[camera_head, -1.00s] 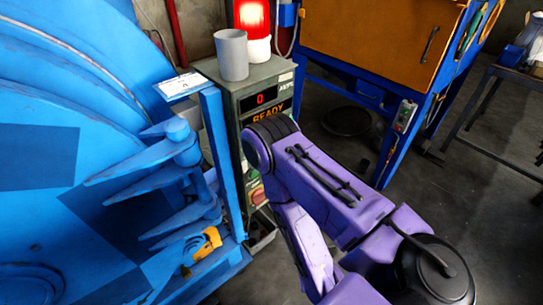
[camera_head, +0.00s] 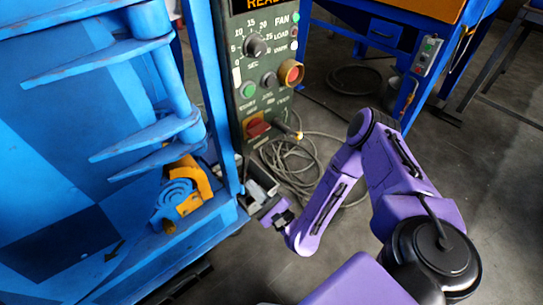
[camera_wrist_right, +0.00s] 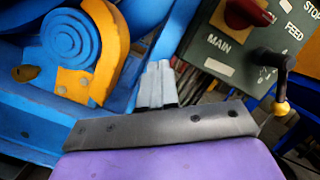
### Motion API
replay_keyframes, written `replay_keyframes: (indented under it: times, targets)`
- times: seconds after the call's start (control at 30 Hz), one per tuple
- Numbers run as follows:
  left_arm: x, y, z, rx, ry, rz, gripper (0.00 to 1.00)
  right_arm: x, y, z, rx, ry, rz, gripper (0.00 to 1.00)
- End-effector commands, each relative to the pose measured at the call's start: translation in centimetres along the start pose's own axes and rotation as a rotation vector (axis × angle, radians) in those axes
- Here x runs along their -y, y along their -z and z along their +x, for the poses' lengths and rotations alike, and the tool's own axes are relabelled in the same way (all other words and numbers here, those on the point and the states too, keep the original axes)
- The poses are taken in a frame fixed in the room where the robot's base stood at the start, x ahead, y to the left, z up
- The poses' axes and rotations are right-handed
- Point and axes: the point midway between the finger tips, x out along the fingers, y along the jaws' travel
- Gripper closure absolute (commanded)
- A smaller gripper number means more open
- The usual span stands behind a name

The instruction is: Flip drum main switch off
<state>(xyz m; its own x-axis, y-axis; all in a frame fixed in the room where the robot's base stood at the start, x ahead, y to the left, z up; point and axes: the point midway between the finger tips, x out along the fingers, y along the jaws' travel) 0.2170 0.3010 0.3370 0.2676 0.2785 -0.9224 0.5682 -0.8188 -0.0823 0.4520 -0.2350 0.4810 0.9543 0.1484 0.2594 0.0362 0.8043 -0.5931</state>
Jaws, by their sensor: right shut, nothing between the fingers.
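The main switch (camera_head: 257,126) is a red rotary knob on an orange-yellow plate, low on the dark green control panel (camera_head: 241,60). In the right wrist view the red knob (camera_wrist_right: 248,12) is at the upper right, partly cut off by the top edge, above a white "MAIN" label (camera_wrist_right: 218,42). My right gripper (camera_head: 258,196) is below the switch, apart from it. In the right wrist view its grey fingers (camera_wrist_right: 157,85) are together and empty, pointing left of the panel. My left gripper is not in view.
A feed lever (camera_wrist_right: 275,65) with a yellow end sticks out beside the switch. The blue drum frame (camera_head: 215,100) and a yellow-orange bracket (camera_head: 188,196) stand left of my gripper. Coiled cables (camera_head: 292,160) lie on the floor behind.

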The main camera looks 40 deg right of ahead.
Motion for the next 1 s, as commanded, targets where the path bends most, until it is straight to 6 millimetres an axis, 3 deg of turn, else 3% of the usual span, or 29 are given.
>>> replay_keyframes:
  times: [0.03, 0.1, 0.23, 0.4, 0.7, 0.87, 1.0]
  targets:
    - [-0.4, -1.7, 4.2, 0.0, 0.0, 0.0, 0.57, 0.4, 3.8, -0.9, 0.082, 0.104, 0.13, 1.0]
    - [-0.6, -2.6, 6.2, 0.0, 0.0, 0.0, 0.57, 2.8, 5.4, -1.6, 0.217, 0.193, 0.306, 1.0]
    - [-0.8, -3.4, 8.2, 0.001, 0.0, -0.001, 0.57, 5.9, 7.2, -3.0, 0.402, 0.244, 0.518, 1.0]
    - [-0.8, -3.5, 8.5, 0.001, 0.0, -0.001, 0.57, 7.4, 7.4, -3.6, 0.482, 0.239, 0.608, 1.0]
    - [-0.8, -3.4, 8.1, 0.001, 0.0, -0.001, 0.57, 7.5, 7.0, -3.3, 0.483, 0.236, 0.609, 1.0]
    - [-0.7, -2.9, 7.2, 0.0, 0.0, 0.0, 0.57, 8.4, 5.9, -1.5, 0.485, 0.235, 0.608, 1.0]
    - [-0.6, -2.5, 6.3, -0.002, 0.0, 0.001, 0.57, 9.5, 4.7, 1.2, 0.487, 0.233, 0.606, 1.0]
